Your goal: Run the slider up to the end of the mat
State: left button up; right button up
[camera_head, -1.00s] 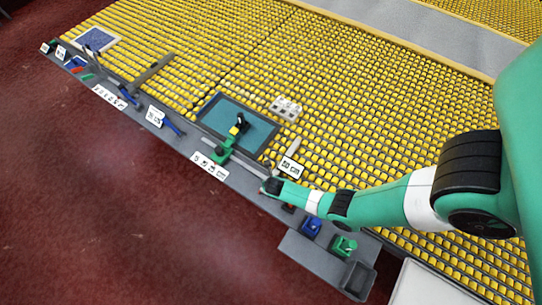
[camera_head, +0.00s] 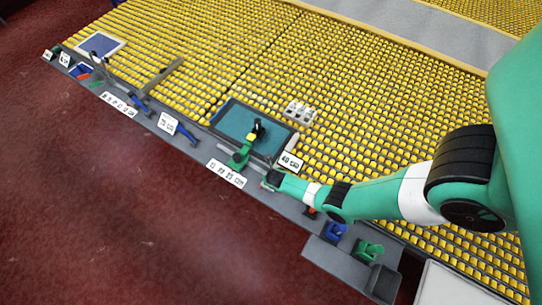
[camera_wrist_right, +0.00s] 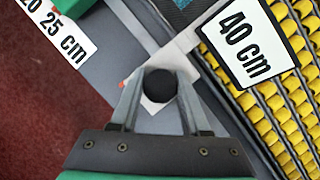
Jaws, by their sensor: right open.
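The teal mat (camera_head: 240,118) lies in a dark frame at the bench's edge; its corner shows at the top of the right wrist view (camera_wrist_right: 183,12). A green piece with a black and yellow upright, which looks like the slider (camera_head: 240,158), stands at the mat's near side. A green part shows at the top left of the right wrist view (camera_wrist_right: 72,8). My right gripper (camera_head: 269,180) is right of the slider, apart from it. In the wrist view its open fingers (camera_wrist_right: 157,85) straddle a round black knob (camera_wrist_right: 160,84); contact is unclear. My left gripper is out of view.
A 40 cm label (camera_wrist_right: 246,43) stands near the mat's right corner. A long centimetre label (camera_head: 226,173) lies along the bench front (camera_head: 285,203). Blue (camera_head: 335,231) and green (camera_head: 368,251) pieces sit at the right.

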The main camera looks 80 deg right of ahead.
jog(key=o, duration=0.4)
jog(key=shift+o, duration=0.2)
jog(key=p+v, duration=0.9)
jog(key=v, duration=0.2)
jog(key=shift+r, duration=0.35)
jog(key=shift+a, duration=0.2)
